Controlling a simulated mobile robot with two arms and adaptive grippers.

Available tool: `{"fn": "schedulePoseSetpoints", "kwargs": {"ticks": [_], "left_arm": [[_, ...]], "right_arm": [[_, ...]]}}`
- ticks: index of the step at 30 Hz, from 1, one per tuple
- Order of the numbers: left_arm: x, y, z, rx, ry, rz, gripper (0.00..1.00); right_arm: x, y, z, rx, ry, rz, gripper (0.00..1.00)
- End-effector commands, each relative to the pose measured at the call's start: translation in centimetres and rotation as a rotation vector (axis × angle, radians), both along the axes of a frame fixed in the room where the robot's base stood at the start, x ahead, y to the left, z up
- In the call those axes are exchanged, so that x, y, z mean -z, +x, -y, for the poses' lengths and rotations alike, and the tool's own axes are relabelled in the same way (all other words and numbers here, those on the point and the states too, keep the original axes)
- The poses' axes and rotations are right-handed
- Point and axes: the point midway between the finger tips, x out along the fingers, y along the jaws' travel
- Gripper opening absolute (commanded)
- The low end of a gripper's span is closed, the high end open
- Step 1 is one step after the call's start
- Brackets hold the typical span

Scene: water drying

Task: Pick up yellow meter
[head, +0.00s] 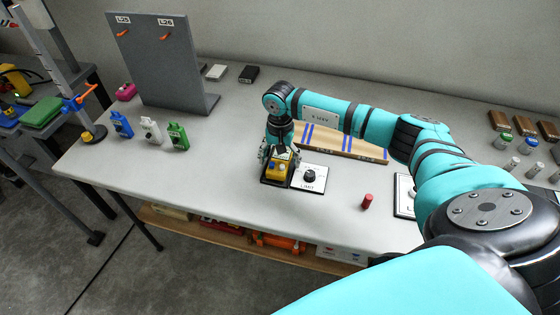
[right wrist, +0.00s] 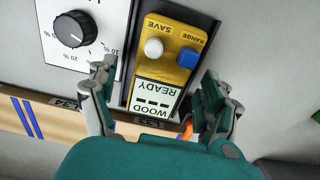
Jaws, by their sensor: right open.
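The yellow meter (head: 277,170) lies in a dark holder (head: 276,183) on the table, left of the white dial plate. In the right wrist view the yellow meter (right wrist: 167,58) shows a white button, a blue button and a display reading "WOOD READY". My right gripper (head: 277,153) is directly above the meter. In the right wrist view its open fingers (right wrist: 160,103) stand on either side of the meter's display end, with visible gaps. Whether the fingers reach down to the meter's sides is hard to tell. My left gripper is not in view.
A white plate with a black dial (head: 309,176) sits right beside the holder. A wooden board with blue stripes (head: 340,143) lies behind. A red cylinder (head: 366,201) stands to the right. Blue, white and green devices (head: 150,130) stand left, before a grey panel (head: 160,65).

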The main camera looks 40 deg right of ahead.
Motion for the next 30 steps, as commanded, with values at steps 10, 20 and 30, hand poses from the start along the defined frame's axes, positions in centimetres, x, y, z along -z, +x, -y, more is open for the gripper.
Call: {"fn": "schedulePoseSetpoints", "kwargs": {"ticks": [10, 20, 30], "left_arm": [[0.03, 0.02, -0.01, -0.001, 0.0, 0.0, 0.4], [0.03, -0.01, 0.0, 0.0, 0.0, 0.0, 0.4], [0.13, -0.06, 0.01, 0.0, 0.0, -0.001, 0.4]], "right_arm": [[-0.03, 0.02, -0.01, 0.0, 0.001, 0.001, 0.59], [-0.06, 0.03, 0.0, 0.0, 0.001, 0.001, 0.16], [-0.33, 0.09, 0.01, 0.0, 0.001, 0.002, 0.11]]}}
